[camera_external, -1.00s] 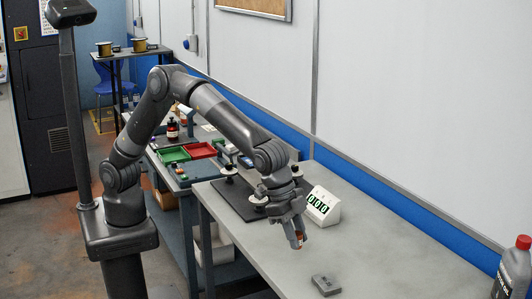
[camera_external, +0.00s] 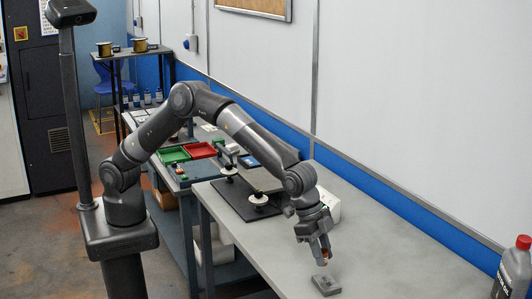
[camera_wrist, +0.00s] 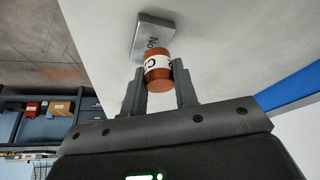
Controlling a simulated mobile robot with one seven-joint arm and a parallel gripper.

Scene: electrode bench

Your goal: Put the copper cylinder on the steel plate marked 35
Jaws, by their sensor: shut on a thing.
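The copper cylinder (camera_wrist: 158,73) is held between the two fingers of my gripper (camera_wrist: 160,88) in the wrist view, with a white label band around it. In the external view my gripper (camera_external: 321,258) is low over the grey bench with a bit of the copper cylinder (camera_external: 324,262) showing. A small grey steel plate (camera_external: 326,285) lies on the bench just below my gripper. In the wrist view the plate (camera_wrist: 150,32) shows beyond the cylinder, which partly hides its marking; I can read "No" but not the number. The cylinder appears above the plate, apart from it.
A black stand base (camera_external: 240,205) with white discs stands behind my arm. A white display box (camera_external: 331,207) is partly hidden by my wrist. A grey bottle with a red cap (camera_external: 514,268) is at the right. The bench (camera_external: 400,250) between is clear.

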